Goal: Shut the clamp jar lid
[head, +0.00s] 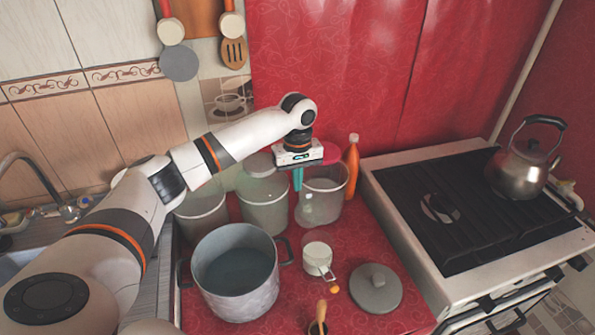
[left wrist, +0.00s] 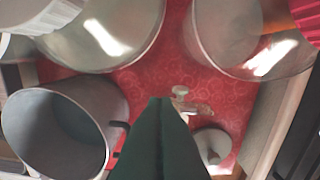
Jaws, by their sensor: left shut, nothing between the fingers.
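The clear jar with a red lid (head: 322,195) stands at the back right of the counter. Its red lid (head: 330,153) shows above and behind the rim, partly hidden by my gripper, and seems to be raised. In the left wrist view this jar (left wrist: 240,50) is at the upper right, with a piece of the red lid (left wrist: 311,22) at the right edge. My left gripper (head: 298,186) is shut and empty, its teal fingers pointing down by the jar's left rim; the fingers also show in the left wrist view (left wrist: 158,125). Whether they touch the jar I cannot tell. My right gripper is out of view.
Two more jars (head: 263,212) (head: 201,215) stand left of it, and an orange bottle (head: 352,168) stands at its right. A large pot (head: 236,295), a white cup (head: 317,260) and a grey pot lid (head: 376,289) are in front. The stove (head: 400,190) is at right.

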